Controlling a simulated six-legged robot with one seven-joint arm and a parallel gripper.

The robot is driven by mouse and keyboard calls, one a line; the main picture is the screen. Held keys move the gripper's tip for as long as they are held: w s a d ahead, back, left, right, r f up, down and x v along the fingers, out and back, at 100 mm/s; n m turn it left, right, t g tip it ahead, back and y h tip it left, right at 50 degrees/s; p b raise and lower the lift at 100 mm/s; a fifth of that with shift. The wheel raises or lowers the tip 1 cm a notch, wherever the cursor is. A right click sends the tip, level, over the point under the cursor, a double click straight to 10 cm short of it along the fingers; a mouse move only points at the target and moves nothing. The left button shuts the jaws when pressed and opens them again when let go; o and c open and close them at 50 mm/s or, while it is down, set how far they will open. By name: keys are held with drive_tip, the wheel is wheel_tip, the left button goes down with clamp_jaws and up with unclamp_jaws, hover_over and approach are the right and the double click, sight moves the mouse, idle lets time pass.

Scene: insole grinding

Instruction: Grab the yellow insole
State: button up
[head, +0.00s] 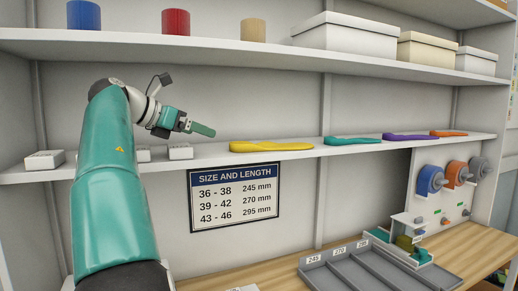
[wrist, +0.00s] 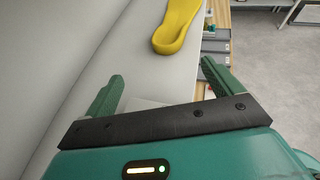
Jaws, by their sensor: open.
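The yellow insole (head: 271,146) lies flat on the lower shelf, left of the teal insole. It also shows in the wrist view (wrist: 178,27) at the top, beyond the fingertips and nearer the right finger. My gripper (head: 203,130) is left of the yellow insole and a little above the shelf. In the wrist view my gripper (wrist: 162,80) has its two green fingers wide apart with nothing between them. The gripper and the insole are apart.
A teal insole (head: 352,140), a purple insole (head: 410,136) and an orange insole (head: 448,133) lie farther right on the lower shelf (head: 215,159). White blocks (head: 180,151) stand at its left. The upper shelf (head: 230,48) with boxes runs overhead. A grey sorting tray (head: 350,270) is below.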

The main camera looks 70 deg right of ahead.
sight(239, 142)
drive_tip(key=s, duration=0.4)
drive_tip(key=shift+d+r, duration=0.25)
drive_tip(key=shift+d, duration=0.15)
drive_tip(key=d+f, duration=0.2)
drive_tip(key=d, duration=0.1)
drive_tip(key=shift+w+d, duration=0.15)
drive_tip(key=shift+w, duration=0.25)
drive_tip(key=s, duration=0.1)
drive_tip(key=s+d, duration=0.2)
drive_tip(key=shift+f, duration=0.25)
drive_tip(key=shift+w+d+f, duration=0.3)
drive_tip(key=shift+w, duration=0.15)
drive_tip(key=shift+w+f, duration=0.1)
drive_tip(key=shift+w, duration=0.1)
drive_tip(key=x, duration=0.4)
drive_tip(key=shift+s+d+f, duration=0.1)
drive_tip(key=shift+s+d, duration=0.1)
drive_tip(key=shift+s, duration=0.15)
drive_tip(key=shift+s+d, duration=0.25)
drive_tip(key=shift+s, duration=0.05)
drive_tip(key=shift+w+a, duration=0.1)
drive_tip(key=shift+w, duration=0.15)
drive_tip(key=shift+s, duration=0.2)
drive_tip(key=c, duration=1.1)
drive_tip(key=shift+w, duration=0.1)
drive_tip(key=shift+c, duration=0.4)
